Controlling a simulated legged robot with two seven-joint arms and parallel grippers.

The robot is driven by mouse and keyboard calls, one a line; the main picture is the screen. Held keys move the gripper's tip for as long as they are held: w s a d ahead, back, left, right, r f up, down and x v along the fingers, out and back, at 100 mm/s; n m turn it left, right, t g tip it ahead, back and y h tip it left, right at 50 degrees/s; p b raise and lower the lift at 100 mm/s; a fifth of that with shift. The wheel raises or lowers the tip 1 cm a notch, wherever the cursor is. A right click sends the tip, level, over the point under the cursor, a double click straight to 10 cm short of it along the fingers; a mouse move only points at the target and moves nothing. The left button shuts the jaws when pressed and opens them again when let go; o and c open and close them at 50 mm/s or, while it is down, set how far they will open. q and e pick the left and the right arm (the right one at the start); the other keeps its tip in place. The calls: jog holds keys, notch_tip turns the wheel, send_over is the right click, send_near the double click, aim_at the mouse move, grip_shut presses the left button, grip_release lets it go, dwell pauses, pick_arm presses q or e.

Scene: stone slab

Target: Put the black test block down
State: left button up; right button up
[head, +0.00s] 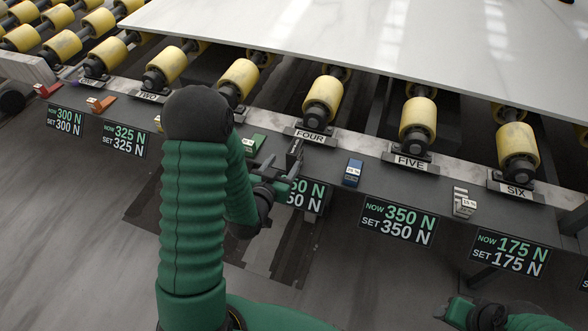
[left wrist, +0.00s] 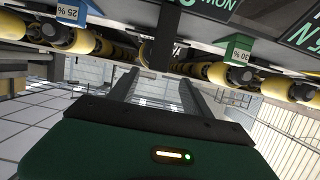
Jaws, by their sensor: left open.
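The black test block (head: 295,151) stands on the dark ledge in front of the roller marked FOUR. It also shows in the left wrist view (left wrist: 163,42), beyond the fingers. My left gripper (head: 281,180) is open on the near side of the block, and in the left wrist view its two fingers (left wrist: 160,88) are apart with nothing held between them. Whether a fingertip touches the block I cannot tell. My right gripper (head: 452,309) is low at the right, away from the ledge; its jaws are too unclear to read.
A green block (head: 255,144) and a blue block (head: 352,173) stand either side on the ledge. A grey block (head: 463,203) is farther right; orange (head: 101,103) and red (head: 47,90) ones are left. Yellow rollers and a white slab (head: 390,35) lie behind. Force displays (head: 399,221) line the front.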

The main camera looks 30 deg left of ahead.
aim_at(293, 150)
pick_arm(q)
jog(key=shift+b+x, duration=0.3)
jog(key=shift+x, duration=0.9)
jog(key=x, duration=0.5)
jog(key=shift+w+d+r, duration=0.15)
jog(key=shift+r, duration=0.05)
grip_shut()
jog(key=shift+r, duration=0.1)
